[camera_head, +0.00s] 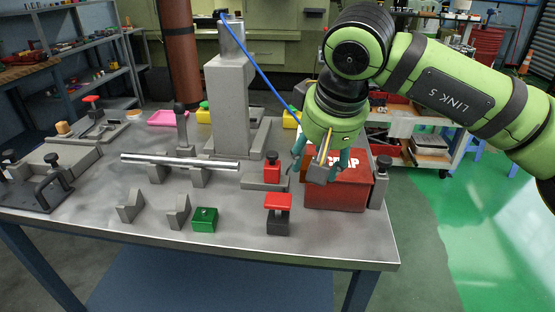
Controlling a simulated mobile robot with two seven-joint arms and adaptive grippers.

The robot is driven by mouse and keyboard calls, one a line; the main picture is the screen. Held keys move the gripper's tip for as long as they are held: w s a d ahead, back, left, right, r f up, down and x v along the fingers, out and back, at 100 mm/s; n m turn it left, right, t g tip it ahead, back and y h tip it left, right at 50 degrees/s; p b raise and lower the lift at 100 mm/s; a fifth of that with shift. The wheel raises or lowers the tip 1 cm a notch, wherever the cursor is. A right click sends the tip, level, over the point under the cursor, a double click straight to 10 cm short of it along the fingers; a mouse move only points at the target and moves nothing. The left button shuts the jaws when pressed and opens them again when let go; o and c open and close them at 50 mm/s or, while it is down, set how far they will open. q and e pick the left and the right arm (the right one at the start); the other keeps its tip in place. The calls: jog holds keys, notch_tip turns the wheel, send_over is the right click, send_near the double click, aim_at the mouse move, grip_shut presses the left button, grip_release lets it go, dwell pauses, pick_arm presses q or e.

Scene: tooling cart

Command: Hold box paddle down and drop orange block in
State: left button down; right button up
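The red box (335,195) with white lettering stands at the right end of the cart top. My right gripper (322,172) hangs over its upper left part, and its teal fingers are spread apart. A small grey piece shows between the fingers. I cannot tell whether it is the box's paddle or part of the gripper. The gripper and arm hide much of the box's top and any opening. A small orange block (63,127) sits on a grey fixture at the far left of the cart. My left gripper is not in view.
A silver rod (180,162) lies across grey supports at mid-cart. A tall grey column (229,105) stands behind it. A green block (204,219) and a red-topped clamp (278,213) are near the front edge. The left front surface is partly clear.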

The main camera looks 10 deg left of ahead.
jog(key=d+f+b, duration=0.1)
jog(key=f+b, duration=0.1)
jog(key=d+f, duration=0.1)
jog(key=f, duration=0.1)
jog(key=shift+d+f+b, duration=0.1)
jog(key=shift+d+b, duration=0.25)
jog(key=shift+b, duration=0.05)
